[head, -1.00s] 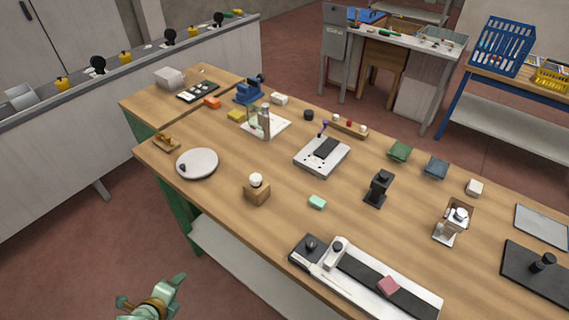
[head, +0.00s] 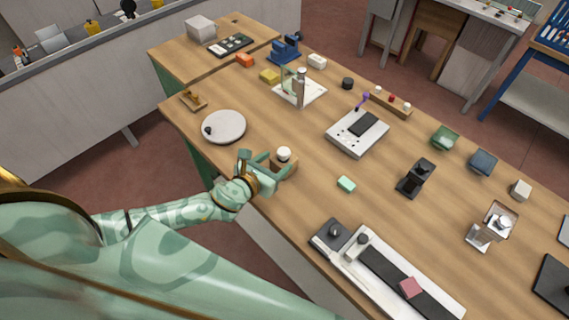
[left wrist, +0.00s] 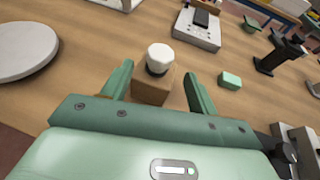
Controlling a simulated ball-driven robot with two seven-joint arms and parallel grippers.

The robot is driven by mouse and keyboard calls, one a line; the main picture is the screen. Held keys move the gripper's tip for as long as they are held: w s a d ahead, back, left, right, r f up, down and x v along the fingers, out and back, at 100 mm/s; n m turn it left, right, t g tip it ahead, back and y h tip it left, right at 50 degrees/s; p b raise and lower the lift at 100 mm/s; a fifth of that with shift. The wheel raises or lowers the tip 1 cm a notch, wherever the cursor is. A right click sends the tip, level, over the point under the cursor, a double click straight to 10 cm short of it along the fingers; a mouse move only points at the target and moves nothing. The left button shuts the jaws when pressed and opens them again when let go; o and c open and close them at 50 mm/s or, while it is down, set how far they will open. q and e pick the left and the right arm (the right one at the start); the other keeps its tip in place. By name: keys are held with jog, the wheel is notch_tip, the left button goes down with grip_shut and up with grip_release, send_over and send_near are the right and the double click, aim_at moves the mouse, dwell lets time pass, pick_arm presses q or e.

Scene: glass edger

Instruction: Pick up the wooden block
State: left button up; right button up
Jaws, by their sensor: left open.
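The wooden block (head: 289,168) stands on the workbench near its front edge, with a white-capped knob or jar (head: 284,153) on top. In the left wrist view the block (left wrist: 151,92) lies ahead, between the fingers, its lower part hidden by my gripper. The white cap (left wrist: 160,54) rises above it. My left gripper (head: 264,166) is open at the block's left side, and its fingers (left wrist: 158,82) spread to either side of the block in the left wrist view. I cannot tell whether they touch it. My right gripper is not in view.
A round white plate (head: 224,127) lies left of the block. A mint green piece (head: 346,184) lies to the right. A long white machine with a black belt (head: 400,275) is at the front right, and a white device (head: 358,133) stands behind. Bare wood surrounds the block.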

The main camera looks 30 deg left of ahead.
aim_at(287, 151)
pick_arm(q)
jog(key=x, duration=0.4)
jog(key=b+x, duration=0.1)
jog(key=x, duration=0.2)
jog(key=shift+w+a+r, duration=0.1)
jog(key=shift+w+r, duration=0.05)
jog(key=shift+r, duration=0.15)
jog(key=c, duration=1.1)
